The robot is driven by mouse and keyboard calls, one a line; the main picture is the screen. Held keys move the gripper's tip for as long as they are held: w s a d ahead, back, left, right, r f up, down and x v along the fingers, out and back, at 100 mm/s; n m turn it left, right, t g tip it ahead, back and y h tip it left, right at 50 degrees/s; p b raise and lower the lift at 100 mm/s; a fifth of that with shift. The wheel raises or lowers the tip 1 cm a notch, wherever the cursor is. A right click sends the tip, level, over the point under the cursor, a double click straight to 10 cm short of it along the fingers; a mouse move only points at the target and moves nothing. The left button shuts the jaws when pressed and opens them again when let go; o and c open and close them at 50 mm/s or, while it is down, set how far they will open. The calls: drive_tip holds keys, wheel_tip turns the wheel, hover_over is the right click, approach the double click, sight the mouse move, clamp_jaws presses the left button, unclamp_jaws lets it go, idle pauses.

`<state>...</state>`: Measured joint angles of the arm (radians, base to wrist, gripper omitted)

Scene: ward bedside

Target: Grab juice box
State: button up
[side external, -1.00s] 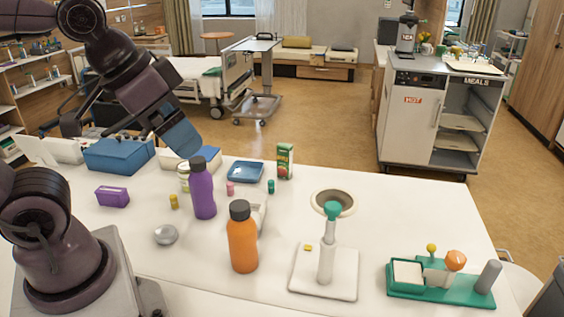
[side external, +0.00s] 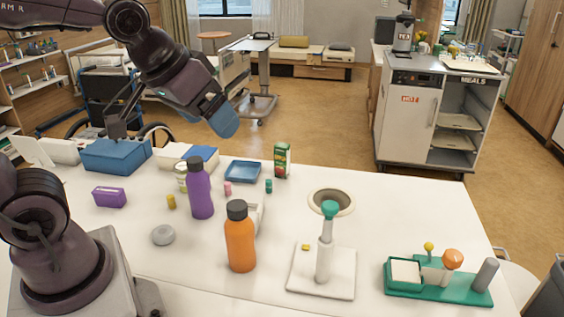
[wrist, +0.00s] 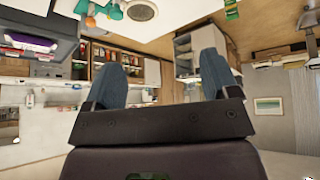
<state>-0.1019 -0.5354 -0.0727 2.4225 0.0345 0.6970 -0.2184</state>
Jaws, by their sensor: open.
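The juice box (side external: 282,161) is a small green carton with a red and orange print. It stands upright near the back edge of the white table in the side external view. My gripper (side external: 222,119) has blue fingers and hangs in the air up and left of the juice box, apart from it. In the wrist view my gripper (wrist: 162,75) shows two blue fingers spread apart with nothing between them. A green patch at the top edge of that view may be the juice box, but it is cut off.
A blue tray (side external: 242,171) lies just left of the juice box. A purple bottle (side external: 199,189) and an orange bottle (side external: 240,237) stand nearer the front. A round opening (side external: 331,199) and a white stand (side external: 322,272) are to the right.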

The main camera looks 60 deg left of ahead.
sight(280, 148)
drive_tip(key=w+a+f+n+t, duration=0.25)
drive_tip(key=w+f+n, duration=0.25)
drive_tip(key=w, duration=0.3)
drive_tip(key=w+a+f+n+t+h, duration=0.1)
drive_tip(key=w+a+f+n, duration=0.2)
drive_tip(key=w+f+n, duration=0.35)
drive_tip(key=w+a+f+n+t, duration=0.1)
drive_tip(key=w+a+f+n, duration=0.25)
drive_tip(key=w, duration=0.65)
drive_tip(key=s+a+f+n+t+y, duration=0.1)
drive_tip(key=a+f+n+t+y, duration=0.1)
drive_tip(key=a+f+n+y, duration=0.75)
drive_tip(key=a+f+n+t+y, duration=0.15)
drive_tip(key=a+f+n, duration=0.4)
drive_tip(key=n, duration=0.95)
drive_tip(key=shift+n+t+h, duration=0.3)
drive_tip(key=shift+n+h, duration=0.05)
drive_tip(key=shift+h, duration=0.05)
drive_tip(key=shift+s+a+x, duration=0.15)
drive_tip(key=shift+a+x, duration=0.05)
drive_tip(key=shift+x, duration=1.95)
drive_tip(key=shift+s+a+x, duration=0.1)
drive_tip(key=shift+a+x, duration=0.1)
drive_tip(key=shift+x, duration=1.9)
drive_tip(key=shift+s+a+x, duration=0.15)
drive_tip(key=shift+a+x, duration=0.05)
drive_tip(key=shift+x, duration=1.95)
drive_tip(key=shift+r, duration=0.1)
